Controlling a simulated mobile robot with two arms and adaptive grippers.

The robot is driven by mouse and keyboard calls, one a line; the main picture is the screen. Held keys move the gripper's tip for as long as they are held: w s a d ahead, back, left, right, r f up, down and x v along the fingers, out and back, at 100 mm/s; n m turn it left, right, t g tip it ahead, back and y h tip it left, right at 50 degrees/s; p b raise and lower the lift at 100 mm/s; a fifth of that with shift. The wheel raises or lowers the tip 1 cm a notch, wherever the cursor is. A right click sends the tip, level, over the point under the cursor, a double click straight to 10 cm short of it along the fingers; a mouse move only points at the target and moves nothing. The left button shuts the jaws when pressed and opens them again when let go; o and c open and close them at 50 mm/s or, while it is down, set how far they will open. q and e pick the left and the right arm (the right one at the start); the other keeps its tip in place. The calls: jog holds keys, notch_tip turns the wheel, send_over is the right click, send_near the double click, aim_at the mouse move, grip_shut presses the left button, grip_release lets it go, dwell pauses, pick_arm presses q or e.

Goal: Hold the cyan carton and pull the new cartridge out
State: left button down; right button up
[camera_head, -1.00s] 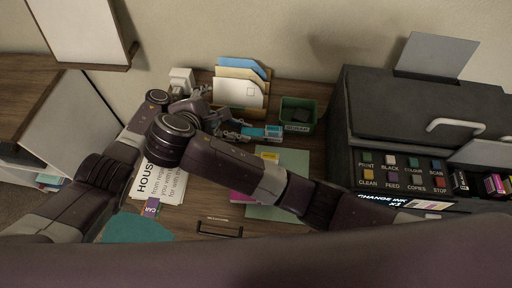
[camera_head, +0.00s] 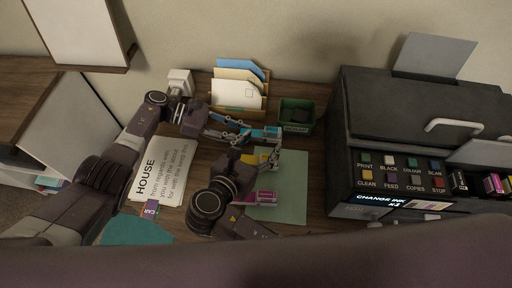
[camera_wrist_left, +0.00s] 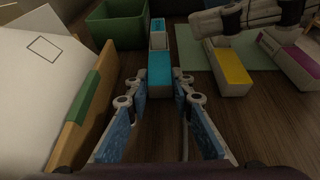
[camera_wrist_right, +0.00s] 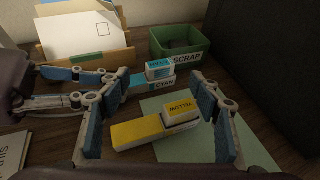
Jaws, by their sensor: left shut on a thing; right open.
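The cyan carton (camera_head: 258,133) lies on the desk in front of the scrap bin, and shows in the left wrist view (camera_wrist_left: 160,70). A white and cyan block, seemingly the new cartridge (camera_wrist_right: 160,68), is at its far end; I cannot tell how far it sits inside. My left gripper (camera_wrist_left: 160,100) is shut on the near end of the carton. My right gripper (camera_head: 258,152) is open and empty over the green mat, in front of the carton. In the right wrist view a yellow carton (camera_wrist_right: 138,132) shows between and beyond its fingers.
The green scrap bin (camera_head: 297,112) stands behind the carton, and a letter rack (camera_head: 238,108) stands behind my left gripper. A magenta carton (camera_head: 262,197) lies on the green mat (camera_head: 290,180). The printer (camera_head: 425,125) blocks the right side. Paper sheets (camera_head: 160,175) lie at left.

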aim_at(273, 128)
jog(key=x, duration=0.9)
jog(key=shift+f, duration=0.1)
jog(key=c, duration=1.2)
jog(key=shift+r, duration=3.4)
jog(key=shift+r, duration=0.1)
